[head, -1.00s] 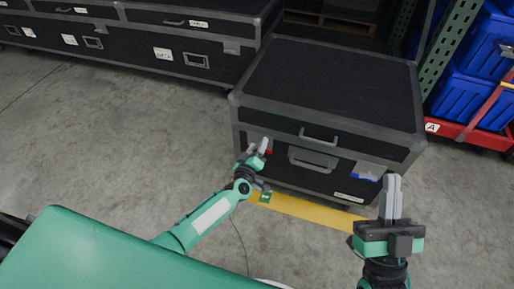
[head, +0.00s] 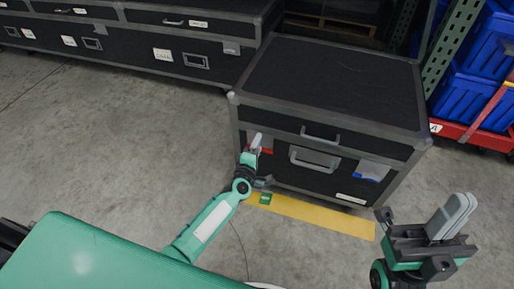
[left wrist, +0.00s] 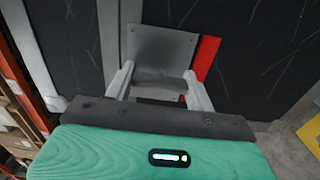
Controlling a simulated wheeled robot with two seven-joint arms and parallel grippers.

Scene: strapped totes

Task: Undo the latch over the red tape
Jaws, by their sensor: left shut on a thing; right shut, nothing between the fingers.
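The black case (head: 330,85) with grey metal edges stands on the floor. Red tape (head: 267,151) shows on its front left, beside my left gripper (head: 256,143). In the left wrist view the red tape (left wrist: 206,58) lies beside a grey metal latch (left wrist: 162,48). The fingers of my left gripper (left wrist: 160,90) are on either side of the latch's lower part, shut on it. In the head view this latch is mostly hidden by the gripper. My right gripper (head: 452,217) is shut and empty, apart from the case at the lower right.
A second latch (head: 373,170) with blue tape is on the case's front right. A handle (head: 314,159) sits between. Yellow floor tape (head: 310,214) runs before the case. Long black cases (head: 140,45) stand behind left; blue totes (head: 480,90) on a red base are at right.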

